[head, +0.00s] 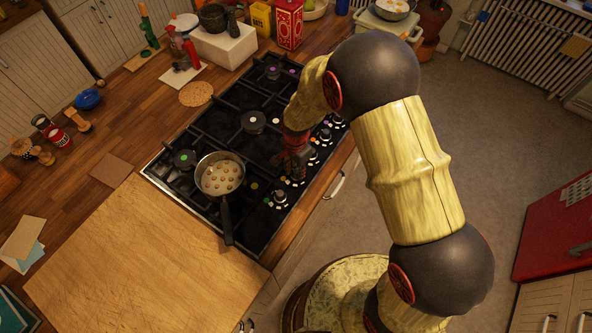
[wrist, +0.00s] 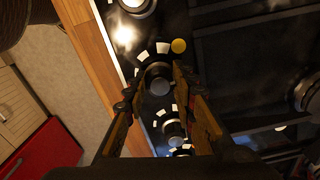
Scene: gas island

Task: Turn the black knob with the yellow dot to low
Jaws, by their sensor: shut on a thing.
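In the wrist view, the black knob (wrist: 158,80) stands on the stove's dark front strip, between the fingertips of my gripper (wrist: 160,74). A yellow dot (wrist: 179,46) lies on the panel beside it. White scale marks curve around the knob's outer side; I cannot read which one it points to. The fingers are shut on the knob from both sides. In the head view, my gripper (head: 295,168) reaches down to the knob row at the stove's right edge and largely hides the held knob.
Other knobs stand close on both sides in the row: one nearer (head: 280,198), others farther (head: 314,157). Floor (head: 510,130) is open at right.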

